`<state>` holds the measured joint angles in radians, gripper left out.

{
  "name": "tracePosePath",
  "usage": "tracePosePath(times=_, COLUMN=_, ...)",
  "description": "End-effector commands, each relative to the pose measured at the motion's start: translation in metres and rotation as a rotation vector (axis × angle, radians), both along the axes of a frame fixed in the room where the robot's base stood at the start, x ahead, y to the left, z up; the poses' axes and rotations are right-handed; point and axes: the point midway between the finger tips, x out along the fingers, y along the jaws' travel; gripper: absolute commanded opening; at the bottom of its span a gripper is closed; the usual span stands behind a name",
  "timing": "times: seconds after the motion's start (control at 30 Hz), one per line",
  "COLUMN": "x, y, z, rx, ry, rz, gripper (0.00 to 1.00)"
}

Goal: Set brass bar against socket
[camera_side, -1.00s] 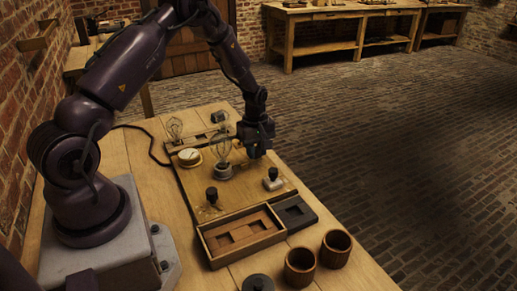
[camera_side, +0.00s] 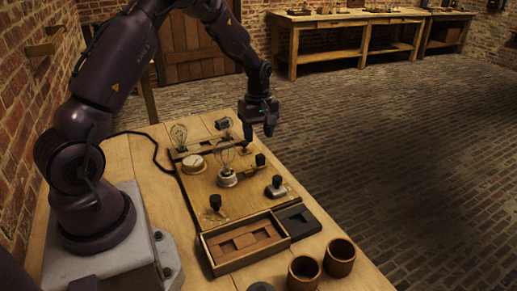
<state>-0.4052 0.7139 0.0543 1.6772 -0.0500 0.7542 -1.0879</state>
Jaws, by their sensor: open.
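The bulb socket (camera_side: 227,179) stands near the middle of the wooden board, with a clear glass bulb (camera_side: 224,156) upright in it. A thin bar, seemingly the brass bar (camera_side: 250,170), lies just right of the socket. A black knob (camera_side: 260,160) stands at its far right end. The bar's left end is close to the socket; whether they touch is too small to tell. My gripper (camera_side: 258,131) is open and empty, pointing down in the air above and behind the bar and knob.
A round white dial (camera_side: 193,164) and a second bulb (camera_side: 179,134) are on the board's left side. Black-knobbed pieces (camera_side: 215,203) (camera_side: 276,186) stand nearer the front. A wooden tray (camera_side: 218,258), a dark tray (camera_side: 297,218) and wooden cups (camera_side: 339,257) (camera_side: 303,273) are in front.

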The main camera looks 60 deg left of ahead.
Motion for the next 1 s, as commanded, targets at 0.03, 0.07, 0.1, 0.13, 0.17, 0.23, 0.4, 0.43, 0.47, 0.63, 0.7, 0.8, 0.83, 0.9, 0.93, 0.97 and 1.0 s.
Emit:
tracePosePath(times=0.03, x=0.001, y=0.0, z=0.012, rx=0.002, ry=-0.003, rz=0.0, gripper=0.51)
tracePosePath(times=0.07, x=0.001, y=0.0, z=0.017, rx=0.002, ry=-0.003, rz=0.0, gripper=0.51)
tracePosePath(times=0.1, x=0.0, y=0.0, z=0.024, rx=0.001, ry=-0.003, rz=0.001, gripper=0.51)
tracePosePath(times=0.13, x=0.001, y=0.0, z=0.028, rx=0.001, ry=-0.003, rz=0.001, gripper=0.51)
tracePosePath(times=0.17, x=0.0, y=0.0, z=0.031, rx=0.0, ry=-0.002, rz=0.001, gripper=0.51)
tracePosePath(times=0.23, x=0.0, y=0.0, z=0.039, rx=0.0, ry=-0.001, rz=0.001, gripper=0.51)
tracePosePath(times=0.4, x=0.0, y=0.0, z=0.046, rx=-0.001, ry=0.002, rz=0.001, gripper=0.51)
tracePosePath(times=0.43, x=0.0, y=0.0, z=0.046, rx=-0.001, ry=0.002, rz=0.001, gripper=0.51)
tracePosePath(times=0.47, x=0.0, y=0.0, z=0.046, rx=-0.001, ry=0.002, rz=0.001, gripper=0.51)
tracePosePath(times=0.63, x=0.0, y=0.0, z=0.046, rx=-0.001, ry=0.002, rz=0.001, gripper=0.51)
tracePosePath(times=0.7, x=0.0, y=0.0, z=0.046, rx=-0.001, ry=0.002, rz=-0.006, gripper=0.51)
tracePosePath(times=0.8, x=0.0, y=0.0, z=0.045, rx=-0.001, ry=0.003, rz=-0.059, gripper=0.51)
tracePosePath(times=0.83, x=-0.001, y=0.0, z=0.045, rx=-0.002, ry=0.005, rz=-0.085, gripper=0.51)
tracePosePath(times=0.9, x=-0.009, y=-0.004, z=0.039, rx=-0.014, ry=0.028, rz=-0.169, gripper=0.51)
tracePosePath(times=0.93, x=-0.015, y=-0.006, z=0.036, rx=-0.024, ry=0.042, rz=-0.211, gripper=0.51)
tracePosePath(times=0.97, x=-0.02, y=-0.009, z=0.038, rx=-0.029, ry=0.048, rz=-0.259, gripper=0.51)
tracePosePath(times=1.0, x=-0.027, y=-0.016, z=0.043, rx=-0.035, ry=0.05, rz=-0.33, gripper=0.51)
